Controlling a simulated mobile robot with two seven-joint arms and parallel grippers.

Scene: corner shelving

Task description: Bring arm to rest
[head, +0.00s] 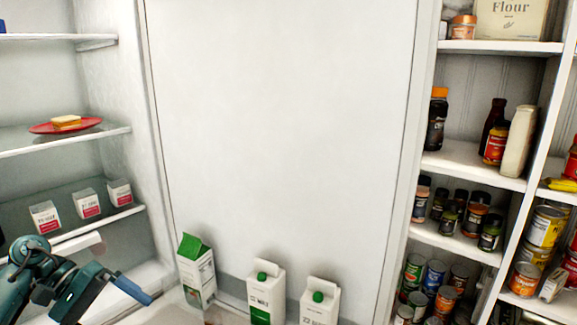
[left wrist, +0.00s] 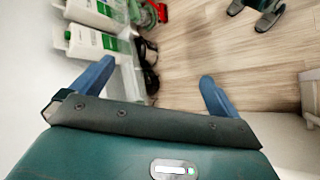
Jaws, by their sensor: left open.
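My left gripper (head: 118,272) is at the lower left of the head view, in front of the left shelves and left of the milk cartons. In the left wrist view its two blue fingers stand wide apart, with nothing held between them (left wrist: 152,84). Part of my left arm is cut off by the picture edge. My right arm and gripper are in neither view.
Three cartons, a green-topped one (head: 197,270) and two white ones (head: 266,292) (head: 320,302), stand at bottom centre. A red plate (head: 42,128) and small boxes (head: 87,204) sit on the left shelves. Jars and cans (head: 437,275) fill the right shelves. Wood floor (left wrist: 195,35) lies below.

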